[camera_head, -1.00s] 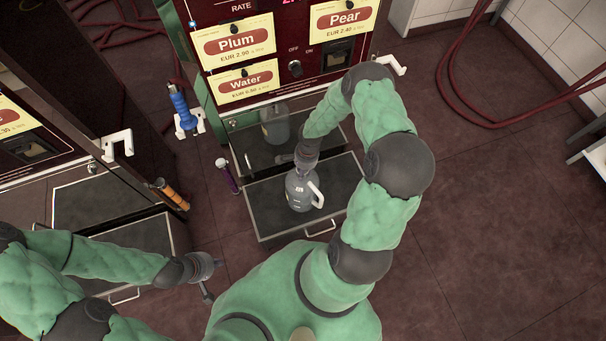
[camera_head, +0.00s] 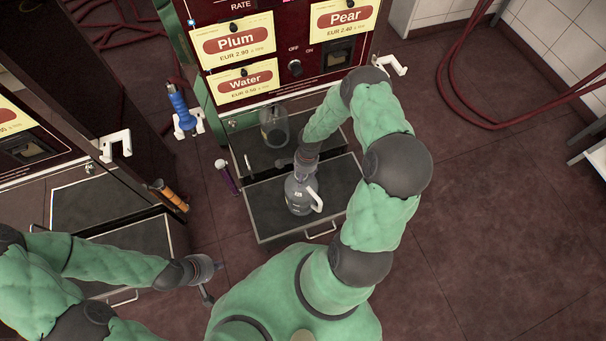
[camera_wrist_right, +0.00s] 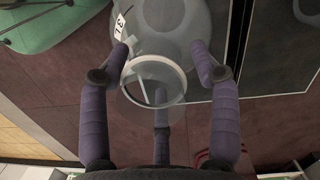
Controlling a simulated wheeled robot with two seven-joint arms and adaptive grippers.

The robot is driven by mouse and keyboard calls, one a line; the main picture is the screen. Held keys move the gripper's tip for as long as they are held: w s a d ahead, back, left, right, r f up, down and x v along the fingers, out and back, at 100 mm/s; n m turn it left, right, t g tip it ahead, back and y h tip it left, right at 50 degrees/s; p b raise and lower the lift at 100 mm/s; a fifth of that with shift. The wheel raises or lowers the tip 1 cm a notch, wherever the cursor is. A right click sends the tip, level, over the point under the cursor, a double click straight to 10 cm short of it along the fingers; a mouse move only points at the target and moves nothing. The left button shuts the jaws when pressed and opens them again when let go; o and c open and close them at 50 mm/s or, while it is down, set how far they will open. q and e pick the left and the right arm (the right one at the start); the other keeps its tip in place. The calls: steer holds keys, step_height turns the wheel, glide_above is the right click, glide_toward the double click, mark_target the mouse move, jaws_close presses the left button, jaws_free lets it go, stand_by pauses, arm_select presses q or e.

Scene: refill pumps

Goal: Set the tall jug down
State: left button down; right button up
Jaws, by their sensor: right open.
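The tall jug (camera_head: 296,199), grey and see-through with a pale handle, stands upright on the dark tray (camera_head: 262,222) in front of the machine. In the right wrist view the jug (camera_wrist_right: 180,32) shows its round rim between my fingers. My right gripper (camera_head: 302,171) is at the top of the jug, its fingers spread around the neck. That gripper (camera_wrist_right: 160,85) is open, with gaps between the outer fingers and the rim. My left gripper (camera_head: 213,268) is away from the jug, at lower left. Its fingers are too small to read.
The dark red machine (camera_head: 265,62) with Plum, Water and Pear signs stands behind the tray. A blue-handled nozzle (camera_head: 181,106), a purple one (camera_head: 227,177) and an orange one (camera_head: 170,195) are to the left. Red hoses (camera_head: 452,85) lie at right; the floor there is mostly clear.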

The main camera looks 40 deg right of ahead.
step_height(320, 180, up, 12)
steer(key=d+p, duration=0.1)
steer(key=p, duration=0.3)
steer(key=shift+d, duration=0.2)
steer(key=s+a+f+n+y, duration=0.2)
steer(key=a+n, duration=0.5)
steer(key=a, duration=0.7)
steer(key=s+a+n, duration=0.7)
steer(key=s+a, duration=0.1)
steer(key=a, duration=0.2)
steer(key=shift+s+a+n+y, duration=0.15)
steer(key=shift+s+n+y, duration=0.1)
steer(key=shift+n+y, duration=0.05)
